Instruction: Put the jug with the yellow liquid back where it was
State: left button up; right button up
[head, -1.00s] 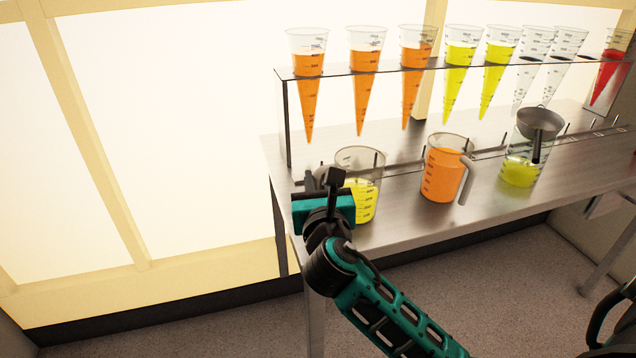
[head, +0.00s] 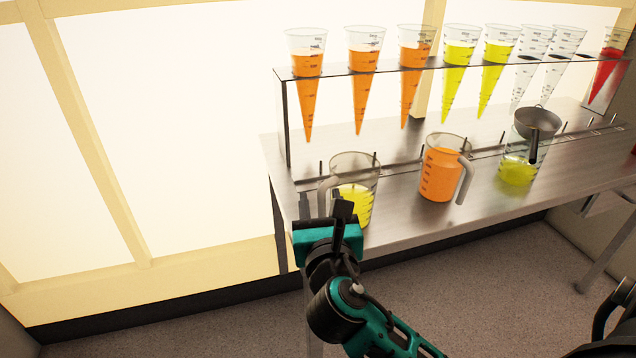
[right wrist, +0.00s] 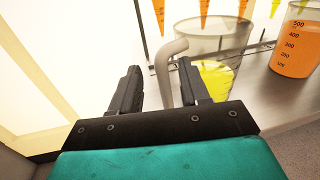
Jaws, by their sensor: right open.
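The jug with yellow liquid (head: 359,201) stands upright near the left end of the steel table, its grey handle (head: 325,192) facing left. My right gripper (head: 323,203) is open at the handle side of this jug, near the table's front left corner. In the right wrist view the jug (right wrist: 222,75) is just beyond the right finger. Its bent handle (right wrist: 158,68) shows between the two open fingers (right wrist: 160,82); I see no grip on it. The lower handle is partly hidden. My left gripper is not in view.
An orange jug (head: 438,175) stands to the right. Another jug with yellow-green liquid (head: 517,173) and a strainer (head: 538,122) on top stands farther right. A rack (head: 284,112) with several cones is behind. The steel table (head: 400,218) is bare in front.

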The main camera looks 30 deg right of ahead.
jog(key=v, duration=0.4)
jog(key=shift+s+a, duration=0.15)
jog(key=shift+s, duration=0.15)
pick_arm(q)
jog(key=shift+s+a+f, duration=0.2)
pick_arm(e)
jog(key=shift+s+a, duration=0.2)
jog(key=shift+s, duration=0.3)
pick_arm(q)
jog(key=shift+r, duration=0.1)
